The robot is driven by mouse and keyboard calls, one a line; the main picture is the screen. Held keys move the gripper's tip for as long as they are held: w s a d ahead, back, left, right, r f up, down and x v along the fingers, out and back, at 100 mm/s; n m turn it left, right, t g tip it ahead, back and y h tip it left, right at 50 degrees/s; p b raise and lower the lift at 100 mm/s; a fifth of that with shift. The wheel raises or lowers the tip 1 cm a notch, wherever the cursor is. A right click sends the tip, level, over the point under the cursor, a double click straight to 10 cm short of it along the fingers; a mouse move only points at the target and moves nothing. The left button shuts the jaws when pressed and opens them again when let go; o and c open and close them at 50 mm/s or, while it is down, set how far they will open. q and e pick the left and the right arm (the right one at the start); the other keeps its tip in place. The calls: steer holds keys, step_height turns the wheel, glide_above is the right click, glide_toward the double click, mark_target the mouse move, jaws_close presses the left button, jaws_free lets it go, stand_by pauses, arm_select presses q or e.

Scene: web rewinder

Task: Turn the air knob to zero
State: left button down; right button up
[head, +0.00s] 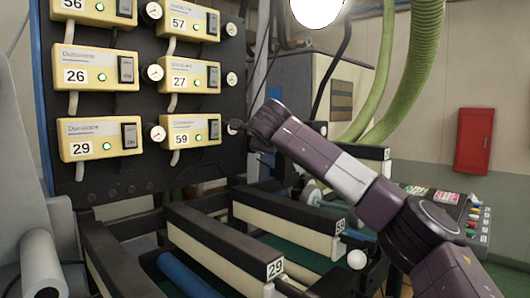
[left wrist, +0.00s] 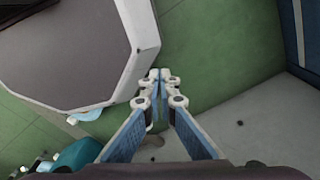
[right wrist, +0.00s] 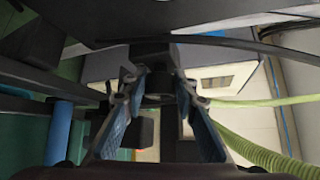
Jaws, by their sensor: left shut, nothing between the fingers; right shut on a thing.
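The black panel (head: 120,183) at the left of the head view carries several yellow Dancer-type units with gauges. My right arm reaches across to the panel's right edge, beside the unit labelled 59 (head: 190,139). In the right wrist view my right gripper (right wrist: 155,95) is shut on a dark knob (right wrist: 154,52) under the panel's dark face. The knob's setting cannot be read, and my wrist mostly hides the grip in the head view. My left gripper (left wrist: 159,76) is shut and empty, beside a grey machine housing (left wrist: 70,45), above a green floor. It is not in the head view.
Black and cream bars labelled 29 (head: 225,250) and 59 (head: 290,215) jut out below the panel. Green hoses (head: 405,75) hang behind my right arm. A red wall box (head: 473,141) is far right.

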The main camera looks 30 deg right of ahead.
stand_by(0.4)
steer(key=o, duration=1.2)
steer(key=v, duration=1.2)
steer(key=shift+f, duration=0.2)
